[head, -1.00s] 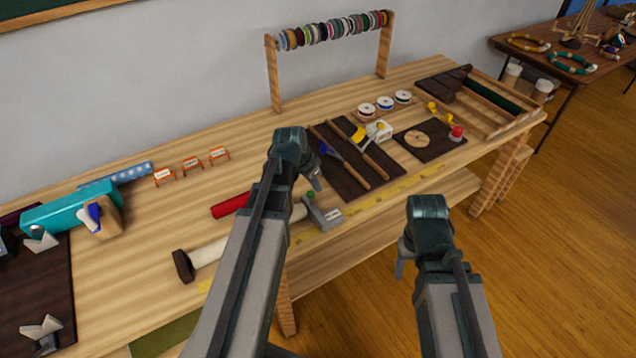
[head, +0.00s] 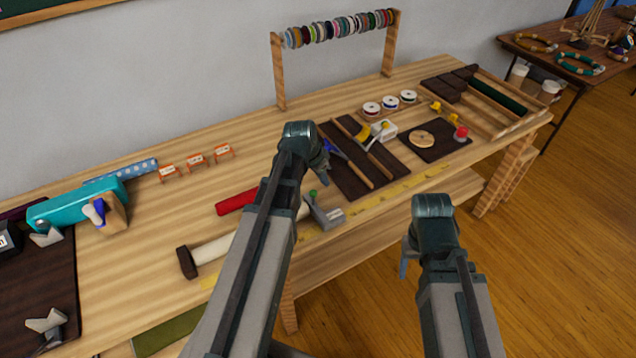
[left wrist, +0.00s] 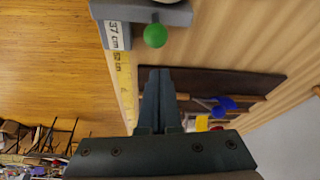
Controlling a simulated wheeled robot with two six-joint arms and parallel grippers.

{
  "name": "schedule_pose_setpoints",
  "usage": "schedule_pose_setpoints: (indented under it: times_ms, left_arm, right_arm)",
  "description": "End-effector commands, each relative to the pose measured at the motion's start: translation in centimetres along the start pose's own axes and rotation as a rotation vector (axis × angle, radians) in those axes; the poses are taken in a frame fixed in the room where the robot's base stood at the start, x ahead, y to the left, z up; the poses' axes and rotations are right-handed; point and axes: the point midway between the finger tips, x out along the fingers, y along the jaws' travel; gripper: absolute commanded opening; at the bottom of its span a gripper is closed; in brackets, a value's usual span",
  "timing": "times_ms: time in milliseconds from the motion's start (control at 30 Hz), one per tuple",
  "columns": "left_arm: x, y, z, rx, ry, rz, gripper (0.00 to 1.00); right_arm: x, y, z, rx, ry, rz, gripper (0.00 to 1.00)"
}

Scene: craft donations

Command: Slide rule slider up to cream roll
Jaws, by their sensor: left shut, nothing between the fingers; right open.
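The rule slider (head: 329,216) is a grey block with a green knob, sitting on the yellow rule (head: 365,205) along the table's front edge. In the left wrist view the slider (left wrist: 140,12) is at the top, with a label reading 37 cm and its green knob towards my fingers. My right gripper (head: 405,258) is open, off the table's front.
A red roll (head: 237,202) lies behind the cream roll. A dark tool mat (head: 345,180) with pliers and sticks is right of my left gripper. A teal machine (head: 75,205) stands at the left. The table between it and the rolls is clear.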

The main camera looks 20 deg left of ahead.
Motion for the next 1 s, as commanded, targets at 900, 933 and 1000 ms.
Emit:
schedule_pose_setpoints:
  times_ms: [900, 933, 1000]
  left_arm:
    - [-9.9, -0.1, -1.0, -0.001, 0.005, 0.000, 0.00]
    - [-9.9, -0.1, -1.0, -0.001, 0.005, 0.000, 0.00]
    - [-9.9, -0.1, -1.0, -0.001, 0.005, 0.000, 0.00]
  right_arm:
    - [-9.6, 0.9, 0.6, -0.001, 0.000, 0.000, 0.61]
    - [-9.5, 0.9, 0.6, -0.001, 0.000, 0.000, 0.61]
    - [-9.5, 0.9, 0.6, -0.001, 0.000, 0.000, 0.61]
